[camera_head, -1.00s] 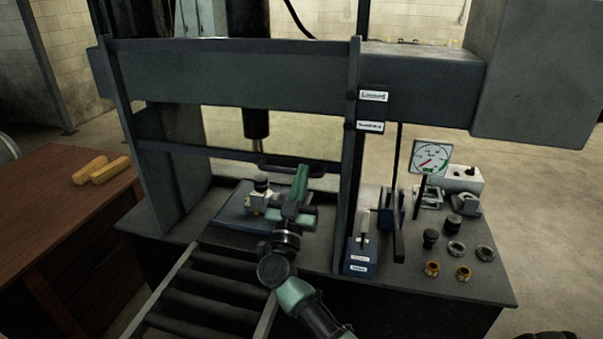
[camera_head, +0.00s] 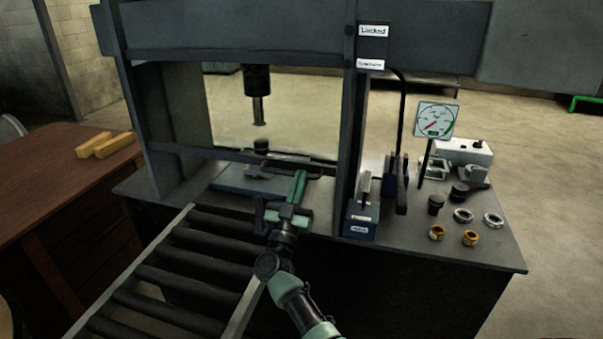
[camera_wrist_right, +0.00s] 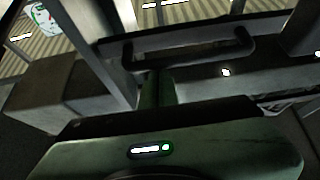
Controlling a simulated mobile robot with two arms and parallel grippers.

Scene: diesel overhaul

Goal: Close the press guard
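The press guard is a dark frame with a see-through middle. The part on the plate is mostly hidden behind the bar. My left gripper is out of view.
A roller conveyor (camera_head: 185,262) leads to the press front. Right of the opening stand a blue-based lever unit (camera_head: 362,218), a pressure gauge (camera_head: 435,120) and several rings. A wooden table (camera_head: 60,185) stands left. A "Locked" label (camera_head: 373,31) is on the right post.

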